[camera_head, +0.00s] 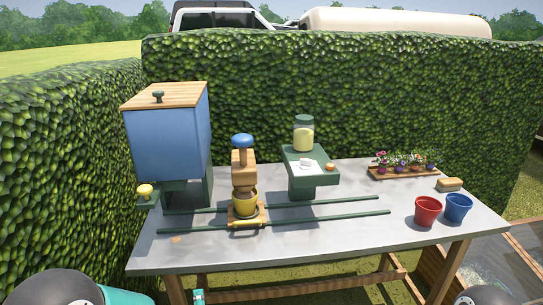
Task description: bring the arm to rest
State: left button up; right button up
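Neither gripper shows in the head view. Rounded grey and teal parts of my own arms show at the lower left edge and the lower right corner, below the table. The grey table (300,245) stands in front of me. On it, a yellow pot (245,203) sits on a small wooden carriage (247,220) between two green rails, under a wooden press with a blue knob (242,141). No hand of mine is seen at any of these things.
A blue hopper (168,140) with a wooden lid stands at the left. A green stand (303,180) holds a jar (303,134). A flower tray (403,173), brush (449,184), red pot (427,211) and blue pot (458,207) are at the right. The front tabletop is mostly clear.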

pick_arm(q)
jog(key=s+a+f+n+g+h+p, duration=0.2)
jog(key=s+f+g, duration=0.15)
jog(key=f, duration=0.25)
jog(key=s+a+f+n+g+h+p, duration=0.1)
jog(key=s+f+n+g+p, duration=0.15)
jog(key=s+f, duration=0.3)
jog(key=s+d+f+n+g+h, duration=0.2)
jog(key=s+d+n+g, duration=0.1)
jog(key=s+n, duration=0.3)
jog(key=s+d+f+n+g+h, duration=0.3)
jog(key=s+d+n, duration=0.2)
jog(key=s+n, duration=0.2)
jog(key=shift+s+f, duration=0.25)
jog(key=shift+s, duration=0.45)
